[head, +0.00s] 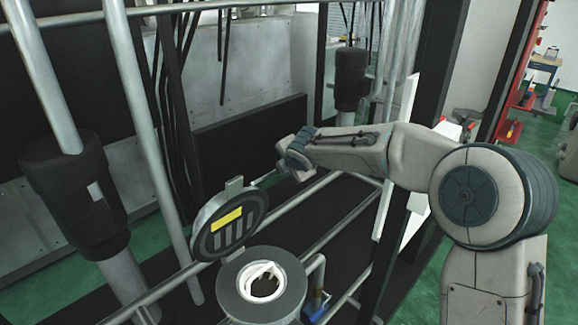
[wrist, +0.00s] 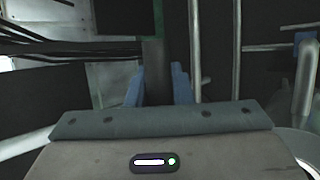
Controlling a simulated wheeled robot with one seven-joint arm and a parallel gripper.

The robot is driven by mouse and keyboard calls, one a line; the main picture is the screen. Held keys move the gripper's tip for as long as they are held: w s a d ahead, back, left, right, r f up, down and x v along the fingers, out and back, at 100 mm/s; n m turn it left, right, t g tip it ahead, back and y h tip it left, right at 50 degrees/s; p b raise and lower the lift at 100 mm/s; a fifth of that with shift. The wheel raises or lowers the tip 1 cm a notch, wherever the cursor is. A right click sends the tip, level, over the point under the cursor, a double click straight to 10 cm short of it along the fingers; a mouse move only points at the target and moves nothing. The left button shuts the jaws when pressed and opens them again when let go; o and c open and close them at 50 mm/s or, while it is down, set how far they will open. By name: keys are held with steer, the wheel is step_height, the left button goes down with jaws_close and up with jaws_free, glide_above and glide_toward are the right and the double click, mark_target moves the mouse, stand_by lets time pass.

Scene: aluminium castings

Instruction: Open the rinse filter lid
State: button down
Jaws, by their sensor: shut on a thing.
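The rinse filter lid (head: 230,222) is a round dark disc with a yellow label and grey bars. In the head view it stands tilted up on edge, raised off the round filter housing (head: 233,298). The housing mouth is open and shows a white ring (head: 256,271) inside. A grey tab (head: 234,188) sticks up from the lid's top edge. In the wrist view my gripper (wrist: 160,88) has its blue fingers on both sides of a dark grey-green bar (wrist: 153,52), which looks like the lid's tab. The head view does not clearly show the fingertips or their contact.
A thick pipe with a black fitting (head: 68,185) stands at left. Thin upright pipes (head: 178,185) and slanted rails (head: 300,198) surround the housing. A bent pipe with a blue part (head: 318,300) is right of it. A dark frame post (head: 425,110) stands near my arm.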

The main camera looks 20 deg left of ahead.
steer(key=shift+w+a+f+h, duration=0.2)
steer(key=shift+w+a+h, duration=0.1)
steer(key=shift+a, duration=0.25)
stand_by(0.7)
steer(key=c, duration=1.3)
jaws_free()
steer(key=shift+a, duration=0.1)
steer(key=shift+r, duration=0.1)
steer(key=b+v, duration=0.1)
steer(key=v, duration=1.2)
steer(key=shift+r+b, duration=0.3)
steer(key=shift+r, duration=0.05)
steer(key=shift+s, duration=0.15)
